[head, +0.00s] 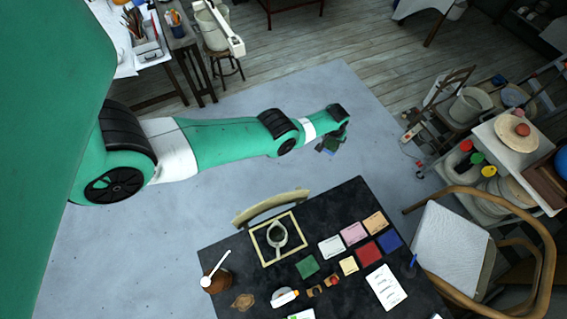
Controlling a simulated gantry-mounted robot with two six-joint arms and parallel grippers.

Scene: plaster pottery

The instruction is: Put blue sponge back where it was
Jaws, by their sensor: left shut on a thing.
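My left arm reaches in from the left, and its gripper (328,148) is over the grey floor mat, beyond the far edge of the black table (225,262). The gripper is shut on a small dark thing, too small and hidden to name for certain. A flat blue square (389,241) lies on the table's right side beside a red square (369,253) and an orange square (375,223). I cannot tell whether the blue square is a sponge or a tile. My right gripper is not in view.
A brown pot (217,281) with a white spoon stands at the table's left. A chair back (270,204) rises at the far edge. A wooden armchair (453,243) and a loaded shelf stand right.

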